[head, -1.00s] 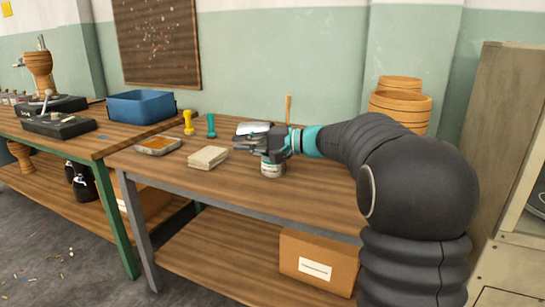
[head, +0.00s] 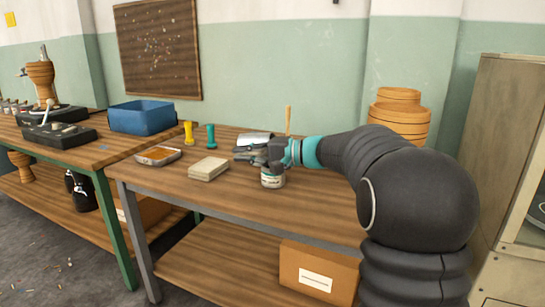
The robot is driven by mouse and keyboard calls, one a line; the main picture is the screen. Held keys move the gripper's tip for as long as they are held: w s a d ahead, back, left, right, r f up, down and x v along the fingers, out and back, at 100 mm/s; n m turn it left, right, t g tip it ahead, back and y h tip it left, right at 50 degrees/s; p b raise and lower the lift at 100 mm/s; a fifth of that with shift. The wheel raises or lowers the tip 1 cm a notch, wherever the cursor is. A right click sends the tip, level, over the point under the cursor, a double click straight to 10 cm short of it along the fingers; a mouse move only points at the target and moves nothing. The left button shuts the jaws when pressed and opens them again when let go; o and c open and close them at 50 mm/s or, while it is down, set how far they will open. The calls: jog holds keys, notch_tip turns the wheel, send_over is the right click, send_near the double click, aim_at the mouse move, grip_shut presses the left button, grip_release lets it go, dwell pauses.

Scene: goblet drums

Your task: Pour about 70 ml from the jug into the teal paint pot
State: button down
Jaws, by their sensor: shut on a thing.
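My gripper (head: 250,154) is above the left side of the workbench, at the end of my arm reaching in from the right. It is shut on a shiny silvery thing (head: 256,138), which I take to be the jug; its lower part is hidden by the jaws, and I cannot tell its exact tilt. A small pale pot with a teal label (head: 272,180), which looks like the teal paint pot, stands upright on the bench just below my gripper. Its rim is largely hidden by the gripper, and no stream of liquid can be made out.
A beige block (head: 208,169) and a shallow tray with orange contents (head: 158,156) lie to the left. Yellow (head: 189,133) and teal (head: 211,136) upright tools stand behind. A blue bin (head: 142,118) is further left. Stacked wooden rings (head: 399,115) stand at the back right. The bench front is clear.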

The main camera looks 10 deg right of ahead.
jog(key=r+h+p, duration=0.1)
jog(key=p, duration=0.2)
jog(key=shift+a+r, duration=0.15)
jog(key=shift+r, duration=0.05)
jog(key=shift+f+g+h+p, duration=0.3)
jog(key=shift+g+h+p, duration=0.1)
jog(key=shift+p, duration=0.75)
jog(key=shift+w+a+f+p, duration=0.1)
jog(key=shift+f+p, duration=0.25)
jog(key=shift+f+h, duration=0.3)
jog(key=shift+f, duration=0.1)
jog(key=shift+r, duration=0.2)
